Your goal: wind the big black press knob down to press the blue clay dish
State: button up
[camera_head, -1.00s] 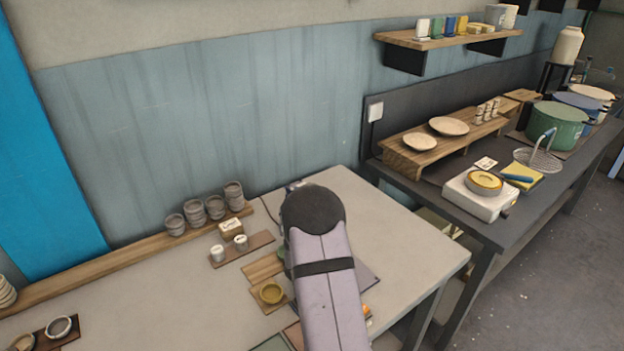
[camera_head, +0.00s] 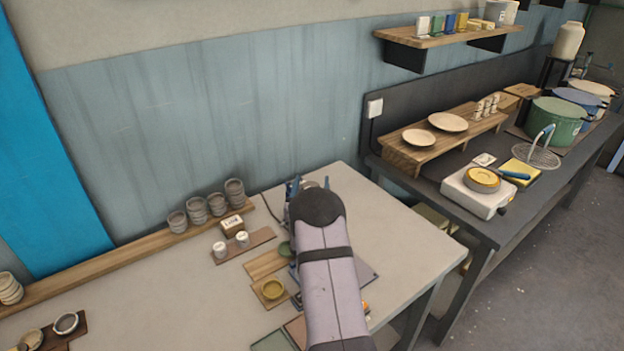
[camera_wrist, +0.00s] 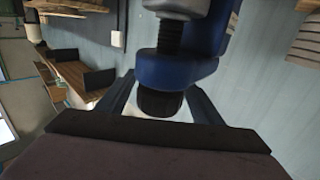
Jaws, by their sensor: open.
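In the wrist view the press shows as a blue frame (camera_wrist: 180,70) with a dark threaded screw (camera_wrist: 168,38). The black knob (camera_wrist: 158,101) lies between the two spread fingers of my gripper (camera_wrist: 160,98), with no clear sign of contact. My arm covers most of the press there. I cannot make out the blue clay dish in either view.
A green dish (camera_head: 286,249) and a mustard dish (camera_head: 272,289) sit left of my arm, with two small white cups (camera_head: 231,243) behind. Stacked grey bowls (camera_head: 197,208) line the wooden ledge. The pale table (camera_head: 395,240) is clear to the right.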

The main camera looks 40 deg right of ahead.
jog(key=shift+w+d, duration=0.35)
jog(key=c, duration=1.1)
jog(key=shift+o, duration=0.2)
jog(key=shift+m+g+h+b, duration=0.6)
jog(key=shift+h+b, duration=0.1)
jog(key=shift+b, duration=0.15)
jog(key=shift+s+d+m+g+h+b, duration=0.2)
jog(key=shift+m+g+h+b, duration=0.3)
jog(key=shift+g, duration=0.15)
jog(key=shift+s+d+m+g+h+b, duration=0.15)
jog(key=shift+m+g+h+b, duration=0.35)
jog(key=shift+g, duration=0.15)
jog(key=shift+r, duration=0.1)
jog(key=o, duration=1.1)
jog(key=shift+c, duration=0.2)
